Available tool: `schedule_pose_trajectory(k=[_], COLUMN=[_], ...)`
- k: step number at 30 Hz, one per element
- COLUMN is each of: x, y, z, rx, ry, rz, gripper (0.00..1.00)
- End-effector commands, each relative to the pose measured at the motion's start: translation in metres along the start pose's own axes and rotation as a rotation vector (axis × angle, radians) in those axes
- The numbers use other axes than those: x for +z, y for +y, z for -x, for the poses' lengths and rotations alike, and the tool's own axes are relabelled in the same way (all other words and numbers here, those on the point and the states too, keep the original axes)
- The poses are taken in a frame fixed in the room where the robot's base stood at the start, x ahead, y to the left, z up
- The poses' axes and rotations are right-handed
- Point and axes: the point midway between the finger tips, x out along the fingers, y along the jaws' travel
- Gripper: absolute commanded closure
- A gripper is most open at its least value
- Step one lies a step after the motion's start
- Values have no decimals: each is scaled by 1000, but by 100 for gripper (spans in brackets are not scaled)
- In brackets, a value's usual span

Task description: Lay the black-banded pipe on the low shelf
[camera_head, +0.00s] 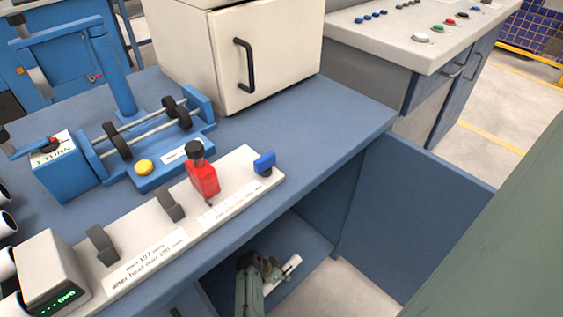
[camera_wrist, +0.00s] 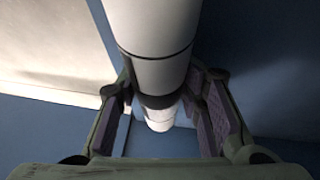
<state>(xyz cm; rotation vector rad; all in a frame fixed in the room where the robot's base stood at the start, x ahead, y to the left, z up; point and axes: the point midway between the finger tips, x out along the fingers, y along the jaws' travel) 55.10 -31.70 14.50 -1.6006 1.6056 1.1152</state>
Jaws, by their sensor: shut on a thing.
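The white black-banded pipe (camera_head: 289,270) is in my gripper (camera_head: 262,268), inside the opening under the blue bench. In the wrist view the pipe (camera_wrist: 150,35) runs away from the camera between both fingers, and a dark band shows near its middle. My gripper (camera_wrist: 160,108) is shut on it there. The low shelf (camera_head: 302,243) is the blue surface under the bench top, around and below the pipe. I cannot tell whether the pipe touches the shelf or hangs just above it. My arm hides part of the pipe in the head view.
The blue bench top (camera_head: 345,112) hangs above the shelf opening. An open blue door panel (camera_head: 415,215) stands to the right.

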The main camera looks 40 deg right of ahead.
Motion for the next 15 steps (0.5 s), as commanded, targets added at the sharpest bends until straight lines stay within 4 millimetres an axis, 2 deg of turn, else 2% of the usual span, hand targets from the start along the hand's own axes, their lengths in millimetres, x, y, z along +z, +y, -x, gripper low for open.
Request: schedule_pose_trajectory(k=[2, 3, 15], x=[8, 8, 6], y=[3, 3, 4], z=[-5, -5, -4], rx=[5, 5, 7], ry=[-11, -11, -9], rz=[4, 5, 5], gripper=[100, 65, 41])
